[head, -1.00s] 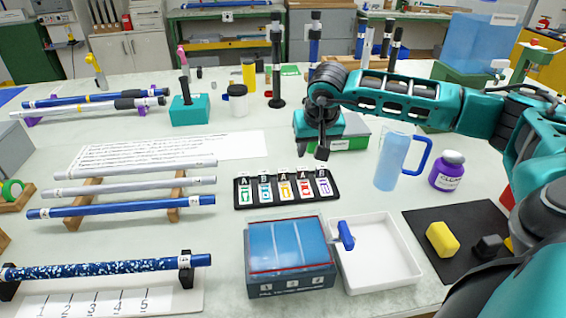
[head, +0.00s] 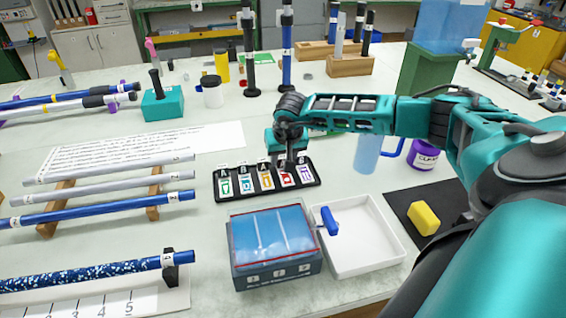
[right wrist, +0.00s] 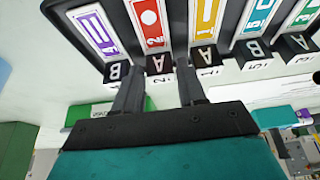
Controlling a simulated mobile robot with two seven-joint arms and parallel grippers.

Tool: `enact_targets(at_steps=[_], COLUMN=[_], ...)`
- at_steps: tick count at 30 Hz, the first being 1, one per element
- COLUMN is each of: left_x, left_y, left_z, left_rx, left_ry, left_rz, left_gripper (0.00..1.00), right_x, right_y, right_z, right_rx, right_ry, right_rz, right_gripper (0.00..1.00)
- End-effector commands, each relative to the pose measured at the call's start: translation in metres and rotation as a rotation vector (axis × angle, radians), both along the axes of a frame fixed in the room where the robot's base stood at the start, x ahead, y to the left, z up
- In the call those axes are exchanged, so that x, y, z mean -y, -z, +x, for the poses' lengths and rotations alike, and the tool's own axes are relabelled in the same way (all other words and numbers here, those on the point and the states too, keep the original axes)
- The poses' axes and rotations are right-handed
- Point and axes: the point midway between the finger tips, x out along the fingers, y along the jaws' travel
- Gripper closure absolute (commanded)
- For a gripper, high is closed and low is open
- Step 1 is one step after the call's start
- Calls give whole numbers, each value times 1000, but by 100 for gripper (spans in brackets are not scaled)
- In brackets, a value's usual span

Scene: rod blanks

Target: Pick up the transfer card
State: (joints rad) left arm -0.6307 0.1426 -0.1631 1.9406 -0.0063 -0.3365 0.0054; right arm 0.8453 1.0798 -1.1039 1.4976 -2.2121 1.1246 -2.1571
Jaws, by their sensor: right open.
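I cannot read which is the transfer card. My right gripper (head: 289,165) is at the rear edge of the rack, by the red card (head: 287,181), and partly hides that end. In the right wrist view, my open, empty fingers (right wrist: 158,72) point at the rack, on either side of the slot tag of the red card (right wrist: 150,22). The purple card (right wrist: 95,30) and yellow card (right wrist: 207,22) flank it. My left gripper is not in view.
A blue-lidded box (head: 272,276) and a white tray (head: 375,265) stand in front of the rack. A blue-handled pitcher (head: 367,153) and a purple jar (head: 423,154) stand to the right. Rods on wooden supports (head: 153,214) lie to the left.

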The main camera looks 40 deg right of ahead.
Motion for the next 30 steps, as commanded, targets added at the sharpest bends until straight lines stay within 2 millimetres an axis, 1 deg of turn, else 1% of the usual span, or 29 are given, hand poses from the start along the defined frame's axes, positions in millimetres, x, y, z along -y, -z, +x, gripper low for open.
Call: enact_targets(at_steps=[1, 4, 12, 22, 23, 30], left_x=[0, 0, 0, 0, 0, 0], left_y=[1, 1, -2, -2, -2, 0], left_z=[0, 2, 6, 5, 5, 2], left_rx=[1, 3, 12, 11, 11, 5], left_ry=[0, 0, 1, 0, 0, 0], left_rz=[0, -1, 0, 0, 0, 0], left_gripper=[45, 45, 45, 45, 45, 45], right_x=[1, 2, 3, 3, 3, 3], right_y=[7, 13, 15, 14, 14, 13], right_z=[2, 4, 5, 5, 5, 5], right_rx=[-1, -1, 0, 1, 1, 1], right_ry=[2, 0, -1, 0, 0, 0], right_rz=[0, 0, 0, 0, 0, 0], right_gripper=[60, 60, 61, 92, 93, 94])
